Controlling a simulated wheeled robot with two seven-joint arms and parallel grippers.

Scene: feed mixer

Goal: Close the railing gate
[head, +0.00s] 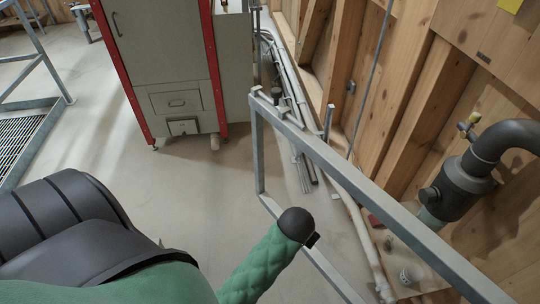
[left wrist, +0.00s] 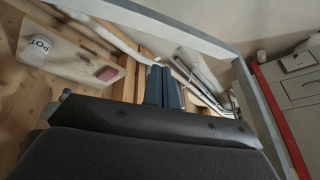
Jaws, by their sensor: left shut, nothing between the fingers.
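The grey metal railing gate (head: 385,202) runs from the middle of the head view to the lower right, its upright end (head: 259,155) facing the cabinet. I cannot tell from these frames how far it stands from its closing post. In the left wrist view the gate's frame (left wrist: 180,33) crosses the top and turns down at the right. My left gripper (left wrist: 162,70) is shut and empty, its dark fingers showing against the opening inside the frame; contact with the gate cannot be told. Its fingers are hidden in the head view. My right gripper is out of view.
A grey and red cabinet (head: 175,70) stands at the back. Pipes (head: 345,195) run along the wooden wall (head: 450,65) behind the gate, with a dark pipe fitting (head: 460,185) at the right. Another railing (head: 42,52) and a grating (head: 18,140) lie left. The floor between is clear.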

